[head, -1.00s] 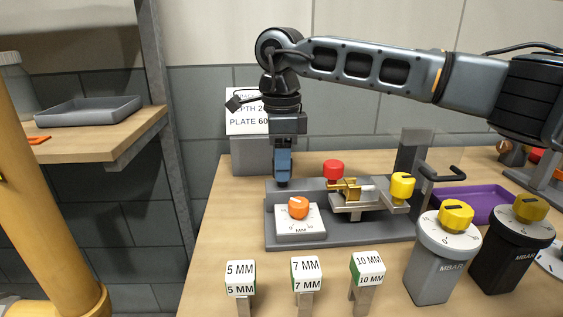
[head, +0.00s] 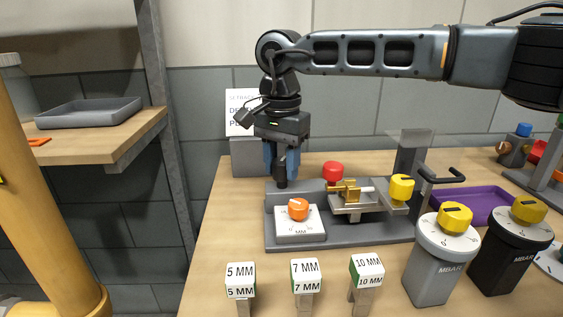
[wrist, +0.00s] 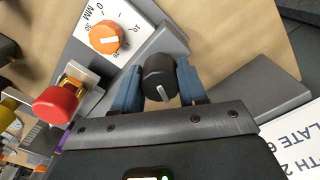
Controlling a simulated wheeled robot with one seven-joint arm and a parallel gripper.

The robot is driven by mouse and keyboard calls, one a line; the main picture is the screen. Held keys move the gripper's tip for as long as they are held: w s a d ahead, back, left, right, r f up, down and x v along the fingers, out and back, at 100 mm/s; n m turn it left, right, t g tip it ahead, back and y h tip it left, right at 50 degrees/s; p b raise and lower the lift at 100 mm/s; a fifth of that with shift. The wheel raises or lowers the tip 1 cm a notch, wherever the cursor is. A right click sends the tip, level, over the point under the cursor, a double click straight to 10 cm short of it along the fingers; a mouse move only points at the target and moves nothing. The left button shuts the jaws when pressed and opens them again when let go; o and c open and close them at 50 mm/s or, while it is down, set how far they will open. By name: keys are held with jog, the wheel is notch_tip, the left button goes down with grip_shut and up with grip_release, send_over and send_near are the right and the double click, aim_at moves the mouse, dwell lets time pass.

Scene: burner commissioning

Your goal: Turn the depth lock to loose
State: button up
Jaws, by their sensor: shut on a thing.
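A black knob (wrist: 159,72) with a white pointer line stands on the grey fixture base behind the orange MM dial (wrist: 105,37); it appears to be the depth lock. In the head view the black knob (head: 280,174) shows below my gripper (head: 282,160), which points straight down. In the wrist view the blue fingers of my gripper (wrist: 157,88) are shut on the knob, one on each side. No loose or tight marking is readable around the knob. The orange dial (head: 298,209) sits in front of it on a white scale plate.
A red knob (head: 333,172) and a brass burner piece (head: 346,190) with a yellow knob (head: 401,187) are to the right. A sign (head: 240,112) stands behind my gripper. Labelled gauge blocks (head: 306,272) and two MBAR posts (head: 437,265) stand in front.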

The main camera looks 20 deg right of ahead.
aim_at(282, 161)
jog(key=n, duration=0.4)
jog(key=shift+a+n, duration=0.1)
jog(key=shift+n, duration=0.2)
jog(key=shift+s, duration=0.1)
dwell(0.4)
jog(key=o, duration=1.1)
jog(key=shift+c, duration=0.2)
notch_tip(282, 161, up, 8)
jog(key=shift+f+p, duration=0.1)
jog(key=shift+p, duration=0.2)
